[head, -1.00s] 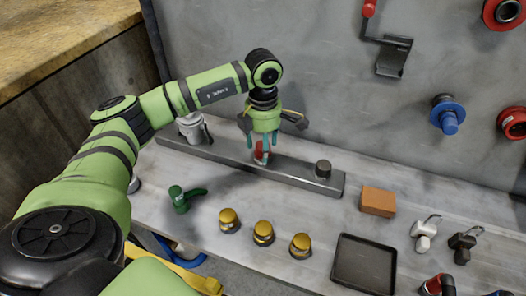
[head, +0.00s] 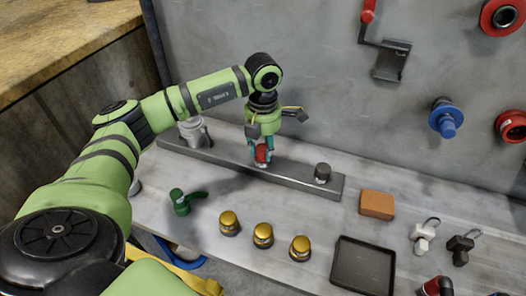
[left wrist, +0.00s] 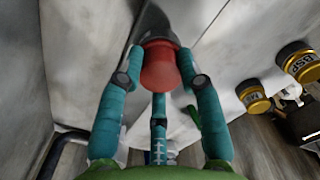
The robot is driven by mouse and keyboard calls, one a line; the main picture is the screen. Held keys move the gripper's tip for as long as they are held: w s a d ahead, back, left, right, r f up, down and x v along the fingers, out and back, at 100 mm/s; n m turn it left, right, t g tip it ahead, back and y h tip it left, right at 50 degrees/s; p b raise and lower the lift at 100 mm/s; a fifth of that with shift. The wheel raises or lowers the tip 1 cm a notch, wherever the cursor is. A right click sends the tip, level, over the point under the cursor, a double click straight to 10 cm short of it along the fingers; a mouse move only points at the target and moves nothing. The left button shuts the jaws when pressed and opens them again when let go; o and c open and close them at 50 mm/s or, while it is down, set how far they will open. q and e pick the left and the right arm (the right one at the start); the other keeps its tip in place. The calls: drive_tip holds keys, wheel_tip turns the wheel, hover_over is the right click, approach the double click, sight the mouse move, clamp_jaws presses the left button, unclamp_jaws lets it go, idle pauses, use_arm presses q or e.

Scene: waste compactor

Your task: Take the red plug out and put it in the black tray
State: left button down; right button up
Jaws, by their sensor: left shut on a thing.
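The red plug (head: 261,153) is at the middle of the dark grey bar (head: 305,181) on the bench. My left gripper (head: 261,150) points down over the bar with its teal fingers shut around the plug. In the left wrist view, the red plug (left wrist: 160,68) sits between the fingers of my left gripper (left wrist: 159,88). Whether the plug is still seated in the bar is hidden by the fingers. The black tray (head: 362,266) lies empty at the front right. My right gripper is not in view.
Several yellow-topped pieces (head: 263,235) stand between bar and front edge. An orange-brown block (head: 377,204) lies behind the tray. A green valve-like part (head: 184,200) is at left. The wall with fittings rises behind.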

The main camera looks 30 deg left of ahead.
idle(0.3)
use_arm(q)
drive_tip(key=n, duration=0.3)
drive_tip(key=shift+p, duration=0.3)
drive_tip(key=shift+n, duration=1.1)
drive_tip(key=shift+n+p, duration=0.45)
drive_tip(key=shift+n, duration=0.55)
drive_tip(key=n, duration=0.3)
drive_tip(key=shift+p, duration=0.3)
drive_tip(key=n+p, duration=0.1)
drive_tip(key=n, duration=0.1)
drive_tip(key=shift+s+r+n, duration=0.1)
drive_tip(key=shift+n, duration=0.3)
drive_tip(key=n, duration=0.2)
drive_tip(key=shift+n, duration=0.3)
